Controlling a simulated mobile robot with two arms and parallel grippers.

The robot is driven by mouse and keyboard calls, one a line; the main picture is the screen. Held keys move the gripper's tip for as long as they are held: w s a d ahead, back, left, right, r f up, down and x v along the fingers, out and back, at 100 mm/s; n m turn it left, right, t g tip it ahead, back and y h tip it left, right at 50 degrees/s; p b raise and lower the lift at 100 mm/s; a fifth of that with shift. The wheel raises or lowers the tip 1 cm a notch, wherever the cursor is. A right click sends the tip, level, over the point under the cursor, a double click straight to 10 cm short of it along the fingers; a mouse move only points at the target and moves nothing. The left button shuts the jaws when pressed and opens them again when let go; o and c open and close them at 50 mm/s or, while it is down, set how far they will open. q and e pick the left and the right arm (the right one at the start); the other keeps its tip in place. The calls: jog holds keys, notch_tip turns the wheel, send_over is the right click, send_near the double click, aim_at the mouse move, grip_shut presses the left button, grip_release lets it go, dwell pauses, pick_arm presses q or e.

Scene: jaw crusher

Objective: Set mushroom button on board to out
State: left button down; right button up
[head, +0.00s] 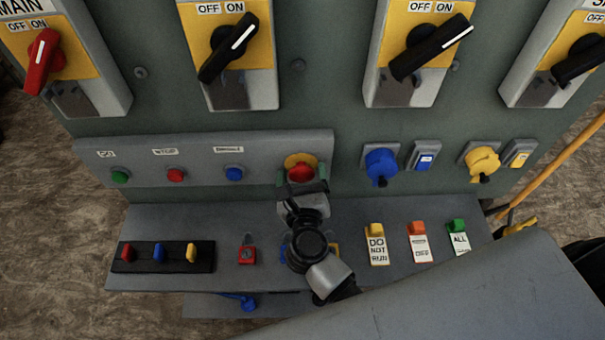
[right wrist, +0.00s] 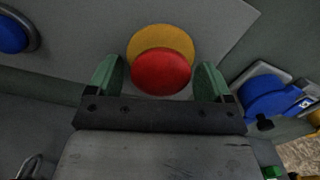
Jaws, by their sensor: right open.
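The mushroom button (head: 301,172) is a red round head on a yellow round base, at the right end of the grey button strip on the board (head: 225,147). In the right wrist view the red head (right wrist: 161,72) sits in front of its yellow base (right wrist: 160,40). My right gripper (head: 302,174) is open, with its green fingers on either side of the red head. In the right wrist view a gap shows between each finger and the head, and the fingers (right wrist: 160,78) look apart from it. My left gripper is not in view.
Green (head: 120,175), red (head: 176,175) and blue (head: 234,173) push buttons sit left on the same strip. A blue rotary plug (head: 380,166) is to the right. The shelf (head: 340,222) below holds padlocks, tags (head: 377,247) and a small red lock (head: 247,254).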

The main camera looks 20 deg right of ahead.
jog(key=shift+c, duration=0.3)
jog(key=c, duration=0.7)
jog(key=shift+s, duration=0.1)
jog(key=c, duration=0.5)
jog(key=shift+s+a+f, duration=0.1)
jog(key=shift+s+a, duration=0.1)
jog(key=shift+s, duration=0.35)
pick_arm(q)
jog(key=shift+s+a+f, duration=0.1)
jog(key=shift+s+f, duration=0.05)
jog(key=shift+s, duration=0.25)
pick_arm(e)
jog(key=o, duration=1.3)
jog(key=shift+s, duration=0.1)
jog(key=shift+c, duration=0.2)
pick_arm(q)
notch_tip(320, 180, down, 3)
jog(key=b, duration=0.3)
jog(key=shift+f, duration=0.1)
pick_arm(e)
jog(key=v, duration=1.1)
